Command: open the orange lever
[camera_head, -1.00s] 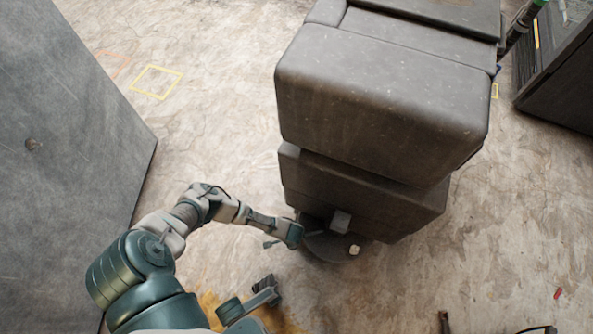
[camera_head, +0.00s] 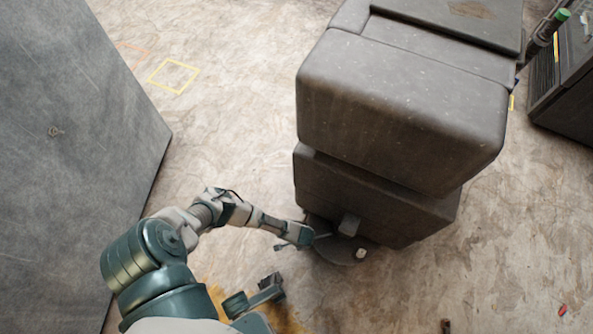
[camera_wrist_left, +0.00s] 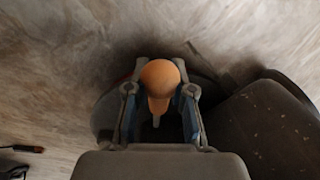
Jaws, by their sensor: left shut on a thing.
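The orange lever (camera_wrist_left: 159,82) shows in the left wrist view as a rounded orange knob with a narrower orange stem below it. My left gripper (camera_wrist_left: 158,100) has a finger on each side of the knob and is shut on it. In the head view my left gripper (camera_head: 305,236) reaches in from the left to the low round base of a dark grey machine (camera_head: 400,95). The orange lever cannot be made out there. My right gripper is not in view.
A large grey panel (camera_head: 70,140) stands at the left. A dark cabinet (camera_head: 570,95) stands at the upper right. The concrete floor (camera_head: 500,235) right of the machine is mostly open. Small loose items lie on the floor at the lower right.

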